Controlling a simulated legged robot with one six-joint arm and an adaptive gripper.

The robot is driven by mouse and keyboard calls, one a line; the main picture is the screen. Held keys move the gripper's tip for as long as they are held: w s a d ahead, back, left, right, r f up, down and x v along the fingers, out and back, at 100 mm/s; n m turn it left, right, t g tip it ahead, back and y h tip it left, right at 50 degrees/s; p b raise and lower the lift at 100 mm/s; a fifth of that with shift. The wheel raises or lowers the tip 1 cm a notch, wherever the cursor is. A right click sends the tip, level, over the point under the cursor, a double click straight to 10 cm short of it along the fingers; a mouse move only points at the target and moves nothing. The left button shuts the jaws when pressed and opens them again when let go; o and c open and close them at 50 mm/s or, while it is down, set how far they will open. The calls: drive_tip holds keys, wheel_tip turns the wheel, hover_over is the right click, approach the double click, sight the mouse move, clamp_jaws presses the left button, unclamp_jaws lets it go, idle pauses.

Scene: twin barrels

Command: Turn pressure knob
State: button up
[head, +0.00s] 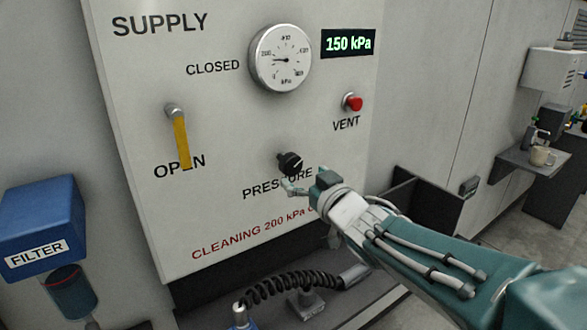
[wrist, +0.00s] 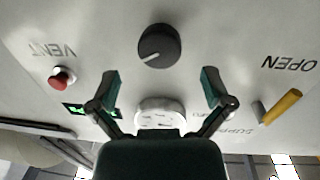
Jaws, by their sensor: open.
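The black pressure knob (head: 290,162) sticks out of the white supply panel (head: 222,115) above the word PRESSURE. In the wrist view, the knob (wrist: 159,46) shows a pale pointer line, and the panel lettering appears upside down. My gripper (head: 303,182) is just below and right of the knob in the head view. In the wrist view, my gripper's (wrist: 160,88) two fingers are spread wide with nothing between them; the knob appears beyond the fingertips, roughly centred. The display (head: 348,42) reads 150 kPa. The round gauge (head: 280,58) is beside it.
A red vent button (head: 353,102) and a yellow valve handle (head: 182,143), pointing down at OPEN, flank the knob. Red text reads CLEANING 200 kPa, partly hidden by my arm. A blue filter (head: 42,228) stands left; a coiled black hose (head: 290,284) lies below.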

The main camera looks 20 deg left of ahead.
drive_tip(key=v, duration=0.7)
drive_tip(key=shift+d, duration=0.1)
drive_tip(key=s+d+f+m+h, duration=0.2)
drive_tip(key=d+f+m+h, duration=0.15)
drive_tip(key=d+h, duration=0.4)
drive_tip(key=s+d+f+m+h, duration=0.15)
drive_tip(key=d+m+h, duration=0.25)
drive_tip(key=d, duration=0.6)
drive_tip(key=s+d+f+m+g, duration=0.1)
drive_tip(key=s+d+f+g, duration=0.1)
drive_tip(key=s, duration=0.5)
drive_tip(key=s+d+f+m+g+h, duration=0.1)
drive_tip(key=s+d+f+g, duration=0.2)
drive_tip(key=s+f+g, duration=0.2)
drive_tip(key=s+f, duration=0.1)
drive_tip(key=s, duration=0.2)
drive_tip(key=shift+d+f, duration=0.15)
drive_tip(key=shift+d, duration=0.2)
idle(1.0)
